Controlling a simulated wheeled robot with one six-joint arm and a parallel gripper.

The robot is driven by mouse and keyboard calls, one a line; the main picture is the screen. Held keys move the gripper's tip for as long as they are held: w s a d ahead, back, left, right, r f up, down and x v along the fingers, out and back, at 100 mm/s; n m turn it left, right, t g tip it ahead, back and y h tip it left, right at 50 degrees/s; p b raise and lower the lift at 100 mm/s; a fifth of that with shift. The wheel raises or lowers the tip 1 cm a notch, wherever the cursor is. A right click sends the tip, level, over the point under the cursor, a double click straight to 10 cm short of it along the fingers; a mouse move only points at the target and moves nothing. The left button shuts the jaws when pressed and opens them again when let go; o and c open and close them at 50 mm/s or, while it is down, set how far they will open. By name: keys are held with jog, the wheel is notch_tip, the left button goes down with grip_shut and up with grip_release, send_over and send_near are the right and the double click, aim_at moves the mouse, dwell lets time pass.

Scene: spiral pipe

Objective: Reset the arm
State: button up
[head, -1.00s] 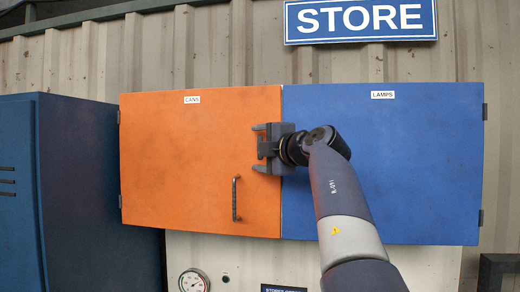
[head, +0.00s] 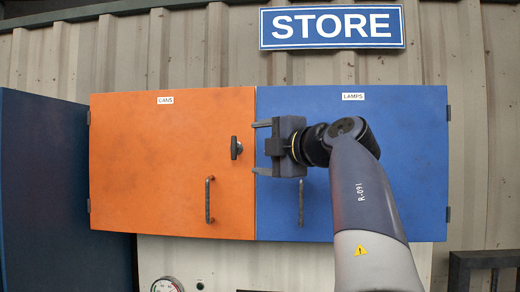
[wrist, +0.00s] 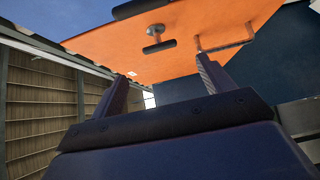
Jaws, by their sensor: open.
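My gripper (head: 262,148) is open and empty in front of the left edge of the blue LAMPS door (head: 400,150). Its two fingers point left toward the orange CANS door (head: 150,150). A dark T-shaped knob (head: 236,148) on the orange door sits just left of the fingertips, clear of them. In the wrist view my gripper's fingers (wrist: 160,68) stand apart with nothing between them, and the knob (wrist: 158,42) shows beyond them. Both doors look shut in the head view.
The orange door has a bar handle (head: 208,200), and the blue door has another (head: 301,200), partly near my gripper. A dark blue cabinet (head: 60,190) stands at the left. A STORE sign (head: 332,27) hangs above. A gauge (head: 166,286) and dark frame (head: 485,262) sit low.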

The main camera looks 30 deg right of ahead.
aim_at(236, 148)
jog(key=w+p, duration=0.1)
jog(key=w, duration=0.2)
jog(key=w+a, duration=0.1)
jog(key=w, duration=0.2)
jog(key=w+p, duration=0.1)
jog(key=w, duration=0.2)
jog(key=shift+w+a+p, duration=0.3)
jog(key=shift+a, duration=0.1)
jog(key=shift+w+a+f, duration=0.1)
jog(key=shift+w, duration=0.5)
jog(key=shift+s, duration=0.1)
